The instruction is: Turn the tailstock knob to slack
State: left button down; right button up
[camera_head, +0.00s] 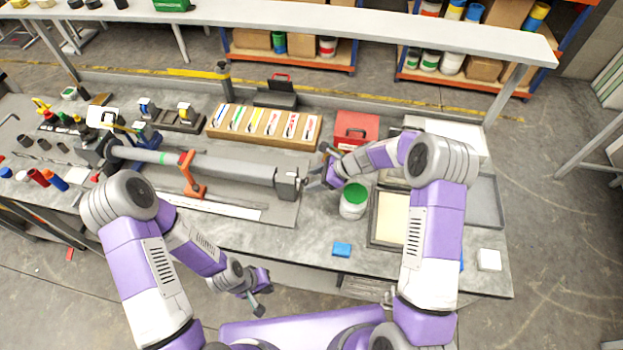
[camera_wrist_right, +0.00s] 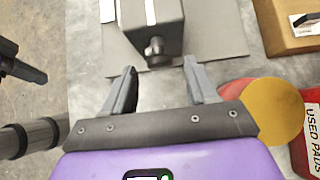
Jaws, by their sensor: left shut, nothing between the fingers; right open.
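The tailstock is a grey block (camera_head: 288,180) at the right end of the long grey tube (camera_head: 225,166) in the head view. In the right wrist view the tailstock (camera_wrist_right: 143,22) is at the top, with its small dark knob (camera_wrist_right: 155,50) on the face toward me. My right gripper (camera_wrist_right: 160,72) is open, its fingertips pointing at the knob. The knob lies just beyond and between the tips, apart from both. In the head view my right gripper (camera_head: 320,168) is right of the tailstock. My left gripper (camera_head: 260,301) is shut and empty, low in front of the bench.
A white jar with a green lid (camera_head: 354,201) stands close to my right gripper. A red box (camera_head: 356,130) and a wooden rack of labelled cards (camera_head: 264,126) are behind. An orange support (camera_head: 190,176) stands under the tube. A blue block (camera_head: 342,249) lies near the bench's front edge.

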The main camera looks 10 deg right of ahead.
jog(key=shift+x, duration=0.85)
jog(key=c, duration=1)
jog(key=n+t+b, duration=0.1)
jog(key=t+b, duration=0.1)
jog(key=b, duration=0.9)
jog(key=s+n+t+h+b, duration=0.1)
jog(key=n+t+b, duration=0.1)
jog(key=b, duration=1)
jog(key=shift+a+f+t, duration=0.1)
jog(key=shift+f+t, duration=0.05)
jog(key=shift+t, duration=0.55)
jog(key=shift+c, duration=0.2)
jog(key=o, duration=1)
jog(key=shift+o, duration=0.2)
